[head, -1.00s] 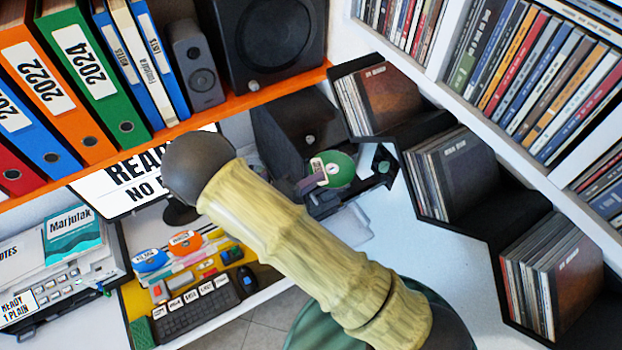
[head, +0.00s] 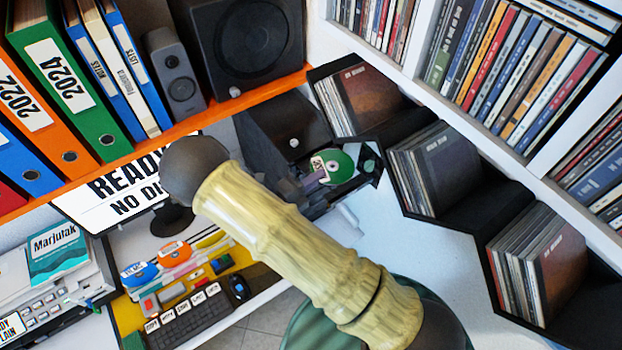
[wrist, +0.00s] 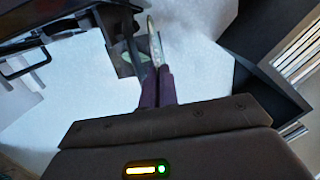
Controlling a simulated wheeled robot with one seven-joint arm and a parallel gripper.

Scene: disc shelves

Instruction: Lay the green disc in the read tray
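The green disc (head: 342,163), with a white label patch, is held at its edge between my gripper's purple fingers (head: 318,176). In the wrist view the disc (wrist: 153,42) shows nearly edge-on, standing up between the fingertips (wrist: 156,82), which are closed on it. A dark tray (head: 371,163), apparently the read tray, is just right of and behind the disc; the disc overlaps it in the head view. I cannot tell whether they touch. In the wrist view a dark plate with a pale green patch (wrist: 126,60) lies beyond the fingers. My arm hides part of this area.
A black box (head: 268,125) with a round knob stands left of the tray. Hexagonal black shelves (head: 468,214) with upright record sleeves line the right. An orange shelf (head: 225,108) with binders and speakers runs above. White desk surface (head: 410,245) is clear below the tray.

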